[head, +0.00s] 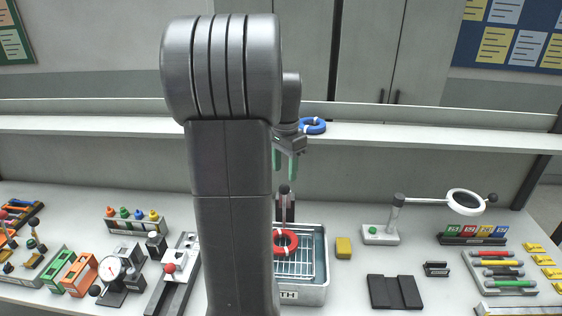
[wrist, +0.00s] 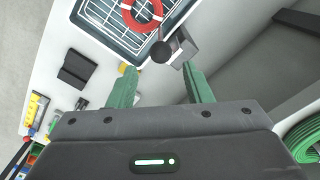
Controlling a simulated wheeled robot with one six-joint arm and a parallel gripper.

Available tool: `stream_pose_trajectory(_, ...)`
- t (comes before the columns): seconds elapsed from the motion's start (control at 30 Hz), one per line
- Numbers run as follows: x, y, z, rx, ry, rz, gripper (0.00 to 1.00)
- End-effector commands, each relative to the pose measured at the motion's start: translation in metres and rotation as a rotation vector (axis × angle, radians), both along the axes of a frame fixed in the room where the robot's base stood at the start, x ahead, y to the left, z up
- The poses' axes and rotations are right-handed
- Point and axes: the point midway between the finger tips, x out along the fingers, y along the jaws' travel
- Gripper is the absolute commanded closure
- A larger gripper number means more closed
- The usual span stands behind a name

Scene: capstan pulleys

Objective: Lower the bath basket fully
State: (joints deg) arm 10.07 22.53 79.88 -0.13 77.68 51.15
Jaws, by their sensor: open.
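The bath basket (head: 293,266) is a wire rack in a grey tank (head: 318,292) with bluish liquid, partly hidden behind my arm in the head view. It also shows at the top of the wrist view (wrist: 105,18). A red ring with white bands (head: 287,241) lies over the basket; it also shows in the wrist view (wrist: 146,14). A dark ball knob (wrist: 163,51) on a grey post stands at the tank's back edge. My gripper (head: 285,174) is open and empty, its green fingers pointing down above the knob. How deep the basket sits is unclear.
A blue ring (head: 313,126) rests on the shelf (head: 420,136) behind my gripper. A yellow block (head: 343,247) and a lamp-like magnifier (head: 394,222) stand right of the tank. A red-knobbed lever unit (head: 172,272) is at left. Some bench is clear right of the tank.

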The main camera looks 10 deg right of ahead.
Motion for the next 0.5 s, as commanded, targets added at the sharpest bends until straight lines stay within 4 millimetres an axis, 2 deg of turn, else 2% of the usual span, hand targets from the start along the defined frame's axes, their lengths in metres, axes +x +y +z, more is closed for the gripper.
stream_pose_trajectory(0.1, 0.000, 0.000, -0.025, 0.001, 0.002, 0.001, 0.55)
stream_pose_trajectory(0.2, 0.000, 0.000, -0.042, 0.001, 0.000, 0.002, 0.55)
stream_pose_trajectory(0.5, 0.000, 0.001, -0.076, 0.002, -0.001, 0.002, 0.55)
